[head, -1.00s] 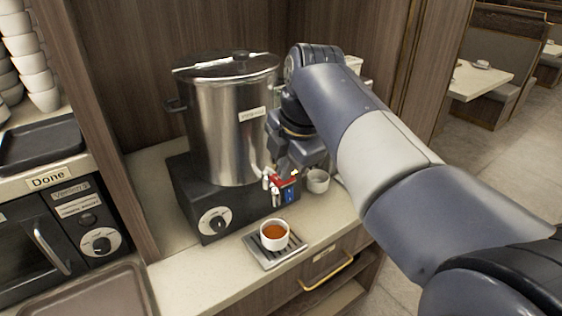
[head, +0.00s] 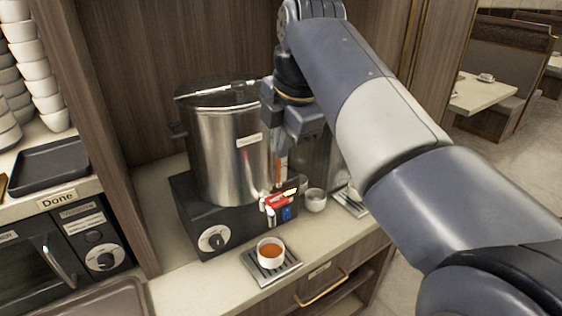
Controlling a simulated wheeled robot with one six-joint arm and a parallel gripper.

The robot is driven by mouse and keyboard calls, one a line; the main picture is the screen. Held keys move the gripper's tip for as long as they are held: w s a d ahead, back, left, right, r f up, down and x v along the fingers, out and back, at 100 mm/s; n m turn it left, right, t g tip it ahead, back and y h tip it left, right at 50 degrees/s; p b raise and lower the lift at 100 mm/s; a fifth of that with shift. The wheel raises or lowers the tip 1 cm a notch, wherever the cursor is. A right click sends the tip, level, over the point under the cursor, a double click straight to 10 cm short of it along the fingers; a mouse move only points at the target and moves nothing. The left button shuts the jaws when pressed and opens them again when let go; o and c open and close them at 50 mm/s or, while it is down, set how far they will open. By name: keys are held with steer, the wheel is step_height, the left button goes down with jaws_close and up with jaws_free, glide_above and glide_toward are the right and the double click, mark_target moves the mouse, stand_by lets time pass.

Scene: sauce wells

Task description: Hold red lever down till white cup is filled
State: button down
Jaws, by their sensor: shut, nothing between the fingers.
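The white cup (head: 271,260) stands upright on a metal drip tray (head: 287,268) below the tap of the steel urn (head: 220,150). It holds reddish-brown liquid well up towards its rim. The red lever (head: 278,201) sits on the tap at the front of the urn's base. My gripper (head: 280,182) points down, shut and empty, with its fingertips just above the lever. They look apart from it, though a slight touch is hard to rule out. I cannot make out any stream between tap and cup.
A small whitish bowl (head: 315,200) and a second drip tray (head: 351,203) stand to the right of the tap. A control knob (head: 213,239) is on the urn's base. A wooden partition (head: 105,130) and stacked bowls (head: 40,85) are at left.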

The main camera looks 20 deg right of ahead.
steer(key=shift+w+v, duration=0.25)
steer(key=shift+v, duration=0.95)
steer(key=shift+a, duration=0.1)
